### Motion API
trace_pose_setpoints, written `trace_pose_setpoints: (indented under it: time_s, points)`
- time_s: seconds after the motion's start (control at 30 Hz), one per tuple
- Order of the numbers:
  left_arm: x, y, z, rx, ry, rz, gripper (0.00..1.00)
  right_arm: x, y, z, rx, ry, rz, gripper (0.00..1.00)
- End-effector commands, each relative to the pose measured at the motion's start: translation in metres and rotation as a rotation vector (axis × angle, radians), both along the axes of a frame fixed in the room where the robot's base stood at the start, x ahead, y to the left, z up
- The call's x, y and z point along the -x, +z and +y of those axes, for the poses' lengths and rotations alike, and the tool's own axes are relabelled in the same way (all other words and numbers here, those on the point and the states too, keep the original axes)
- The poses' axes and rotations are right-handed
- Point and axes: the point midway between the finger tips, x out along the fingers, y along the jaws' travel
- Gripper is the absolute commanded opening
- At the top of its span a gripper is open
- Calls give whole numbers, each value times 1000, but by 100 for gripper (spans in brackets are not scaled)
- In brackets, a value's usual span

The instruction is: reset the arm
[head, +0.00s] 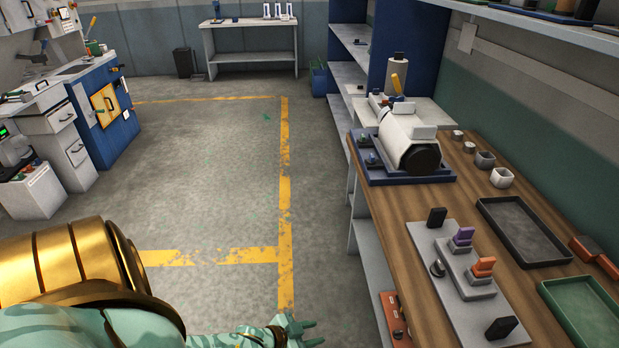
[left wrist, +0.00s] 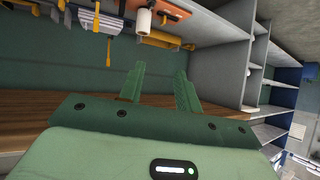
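My left gripper (head: 297,329) shows at the bottom of the head view, at the end of my green arm, over the floor left of the workbench. In the left wrist view its two green fingers (left wrist: 160,88) stand apart with nothing between them, so it is open and empty. It touches nothing that I can see. My right gripper is in neither view. The tape extruder may be the white and black machine (head: 408,142) on a blue base on the wooden workbench (head: 440,205); I cannot tell for sure.
On the bench are a grey plate with orange and purple switches (head: 465,270), a black tray (head: 525,231), a green tray (head: 585,312) and small cups (head: 485,159). A blue cabinet (head: 100,105) stands at the left. The floor (head: 205,180) between is clear.

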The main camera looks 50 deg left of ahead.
Motion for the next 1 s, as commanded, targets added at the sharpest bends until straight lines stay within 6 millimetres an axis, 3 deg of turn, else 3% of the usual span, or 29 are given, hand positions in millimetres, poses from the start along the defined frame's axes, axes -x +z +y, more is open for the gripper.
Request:
trace_pose_setpoints:
  time_s: [0.77,0.87,0.97,1.0]
  points:
    - [7,-9,4,-55,-8,30,34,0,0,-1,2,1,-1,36]
    - [30,-36,23,-174,-7,128,34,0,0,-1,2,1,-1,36]
    - [87,-80,32,-275,11,313,34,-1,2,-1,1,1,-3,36]
    - [117,-97,31,-304,15,397,34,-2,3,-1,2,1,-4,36]
